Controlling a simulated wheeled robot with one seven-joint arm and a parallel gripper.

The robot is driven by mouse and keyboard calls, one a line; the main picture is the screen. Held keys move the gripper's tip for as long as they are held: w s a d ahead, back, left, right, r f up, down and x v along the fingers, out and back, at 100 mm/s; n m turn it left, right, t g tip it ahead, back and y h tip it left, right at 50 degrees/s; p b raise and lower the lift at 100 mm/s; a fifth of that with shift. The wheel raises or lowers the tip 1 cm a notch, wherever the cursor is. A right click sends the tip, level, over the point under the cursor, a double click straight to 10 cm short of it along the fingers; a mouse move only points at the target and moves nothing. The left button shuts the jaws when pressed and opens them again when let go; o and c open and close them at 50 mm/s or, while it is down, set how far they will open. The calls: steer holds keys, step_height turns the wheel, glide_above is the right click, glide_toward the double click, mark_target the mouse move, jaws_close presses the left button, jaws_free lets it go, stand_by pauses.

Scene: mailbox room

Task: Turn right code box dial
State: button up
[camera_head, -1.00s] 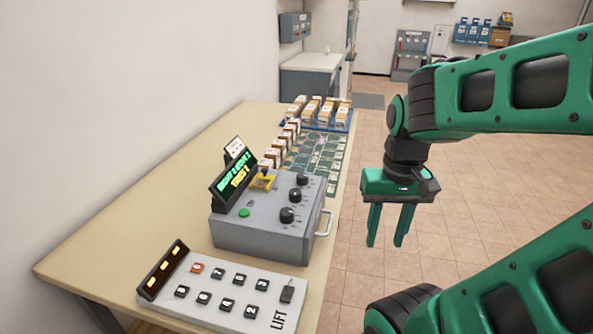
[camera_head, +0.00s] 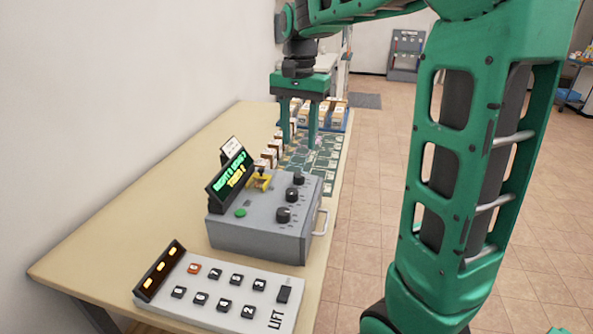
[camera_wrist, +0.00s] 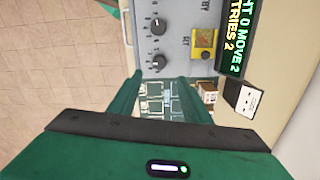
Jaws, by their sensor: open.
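The grey code box (camera_head: 255,237) stands on the table with three black dials along its right side: a near dial (camera_head: 284,214), a middle dial (camera_head: 292,194) and a far dial (camera_head: 299,178). Its tilted display (camera_head: 231,178) has lit text, which in the wrist view (camera_wrist: 234,38) includes "0 MOVE 2" and "TRIES 2". Two dials (camera_wrist: 157,27) (camera_wrist: 157,62) show in the wrist view. My gripper (camera_head: 299,143) is open and empty, pointing down above the table beyond the box's far side. It touches no dial.
A keypad panel marked LIFT (camera_head: 220,298) lies in front of the box. A yellow-framed part (camera_head: 259,181) and a green button (camera_head: 240,212) sit on the box top. Small boxes (camera_head: 334,113) and a green patterned board (camera_head: 322,170) are behind. The table's left side is clear.

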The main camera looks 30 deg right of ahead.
mark_target(299, 174)
step_height(299, 174, down, 10)
steer(key=shift+f, duration=0.1)
stand_by(0.4)
steer(key=c, duration=1)
